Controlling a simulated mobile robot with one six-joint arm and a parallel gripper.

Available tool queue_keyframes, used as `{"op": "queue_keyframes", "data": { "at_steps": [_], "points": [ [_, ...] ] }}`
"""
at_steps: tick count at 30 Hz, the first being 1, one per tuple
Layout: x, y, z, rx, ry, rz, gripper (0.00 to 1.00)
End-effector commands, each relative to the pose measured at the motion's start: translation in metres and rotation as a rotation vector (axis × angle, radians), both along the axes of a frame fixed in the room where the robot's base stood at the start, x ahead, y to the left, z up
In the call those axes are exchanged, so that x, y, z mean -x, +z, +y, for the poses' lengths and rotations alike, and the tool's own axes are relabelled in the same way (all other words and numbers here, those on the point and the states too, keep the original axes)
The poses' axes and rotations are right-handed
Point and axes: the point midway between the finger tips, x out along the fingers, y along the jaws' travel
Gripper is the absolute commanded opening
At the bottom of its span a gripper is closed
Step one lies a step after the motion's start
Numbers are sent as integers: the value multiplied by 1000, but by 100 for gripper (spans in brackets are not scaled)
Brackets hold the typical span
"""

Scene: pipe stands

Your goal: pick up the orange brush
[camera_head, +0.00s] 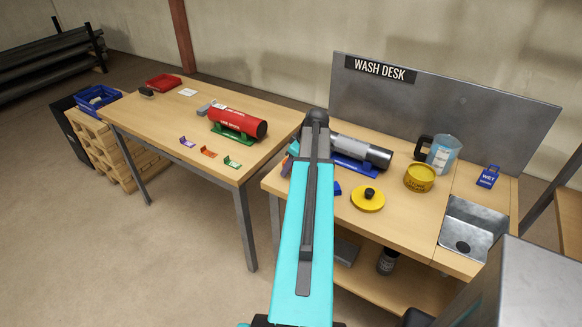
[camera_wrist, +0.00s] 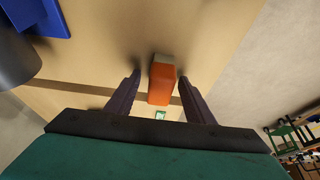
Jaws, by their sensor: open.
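The orange brush (camera_wrist: 161,84) shows in the wrist view as an orange block with a pale strip at its far end, over the wooden desk top. My gripper (camera_wrist: 159,76) is open, with one dark finger on each side of the brush and a visible gap on both sides. I cannot tell how far the brush is below the fingertips. In the head view my turquoise arm crosses the left part of the wash desk (camera_head: 404,208) and hides most of the area around my gripper, so the brush is not clearly seen there.
A grey cylinder on a blue stand (camera_head: 353,167) lies right of my arm. A yellow lid (camera_head: 368,198), yellow tin (camera_head: 419,178) and jug (camera_head: 443,154) are further right. The left table (camera_head: 160,118) holds a red cylinder (camera_head: 238,122) and small coloured brackets.

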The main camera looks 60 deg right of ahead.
Motion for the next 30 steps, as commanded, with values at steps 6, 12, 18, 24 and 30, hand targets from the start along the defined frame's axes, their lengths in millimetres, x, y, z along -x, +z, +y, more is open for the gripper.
{"op": "queue_keyframes", "data": {
  "at_steps": [6,12,18,24,30],
  "points": [
    [0,0,0,0,0,0,48],
    [0,0,0,0,0,0,48],
    [0,0,0,0,0,0,21],
    [0,0,0,0,0,0,3],
    [0,1,0,0,0,0,3]
  ]
}}
